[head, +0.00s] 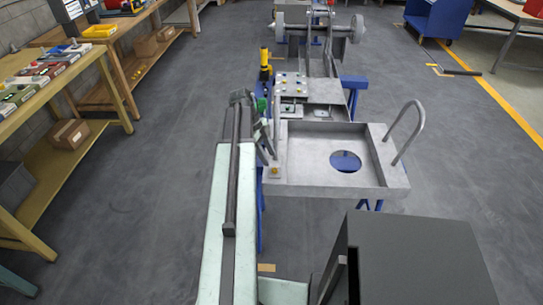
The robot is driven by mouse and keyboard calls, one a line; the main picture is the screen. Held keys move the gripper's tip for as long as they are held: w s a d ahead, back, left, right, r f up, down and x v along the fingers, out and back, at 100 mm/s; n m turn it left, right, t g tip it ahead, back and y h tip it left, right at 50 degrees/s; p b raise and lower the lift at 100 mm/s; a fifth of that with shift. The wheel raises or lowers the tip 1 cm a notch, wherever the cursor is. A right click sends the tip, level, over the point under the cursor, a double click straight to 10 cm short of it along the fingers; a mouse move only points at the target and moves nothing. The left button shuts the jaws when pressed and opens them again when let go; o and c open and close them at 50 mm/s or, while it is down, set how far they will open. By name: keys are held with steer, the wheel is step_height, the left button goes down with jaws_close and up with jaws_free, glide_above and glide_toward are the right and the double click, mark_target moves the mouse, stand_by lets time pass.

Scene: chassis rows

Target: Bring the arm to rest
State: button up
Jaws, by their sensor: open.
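My arm (222,240) reaches forward from the bottom of the head view, a long pale link with a dark bar along it. At its far end my gripper (267,138) is small and partly hidden by the arm. It is open, and I see nothing held in it. It is at the left edge of a grey metal chassis (300,172), close to its left wall. I cannot tell whether it touches the chassis.
The chassis has a round hole and a curved handle (405,128), and stands on blue supports (354,82). A yellow-and-black tool (265,66) stands behind the gripper. A wooden bench (88,58) with parts is at left, a blue cart (432,20) at back right. The floor between is clear.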

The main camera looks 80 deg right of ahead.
steer(key=shift+p+v, duration=0.3)
steer(key=shift+v, duration=0.7)
